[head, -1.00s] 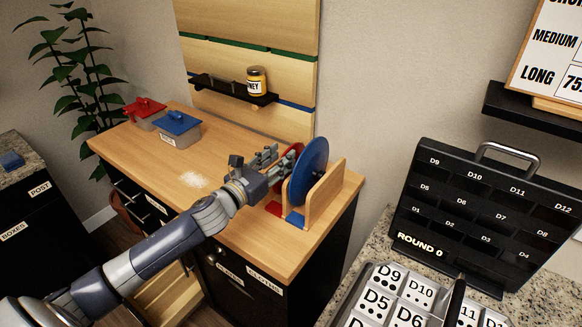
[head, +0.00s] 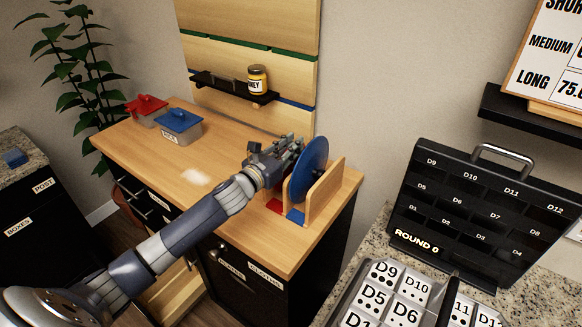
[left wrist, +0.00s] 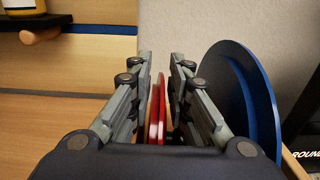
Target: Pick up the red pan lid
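The red pan lid (left wrist: 157,112) stands on edge, seen nearly edge-on between the two fingers of my left gripper (left wrist: 158,88) in the left wrist view. The fingers are apart, one on each side of the lid, and a gap shows beside it. In the head view my left gripper (head: 291,147) hides nearly all of the red lid. The lid's wooden rack (head: 326,192) stands at the counter's right end, with a red patch (head: 275,206) at its foot. My right gripper is not in view.
A blue lid (head: 313,168) stands upright just right of my left gripper; it also shows in the left wrist view (left wrist: 235,95). The wooden backboard (head: 240,120) rises behind.

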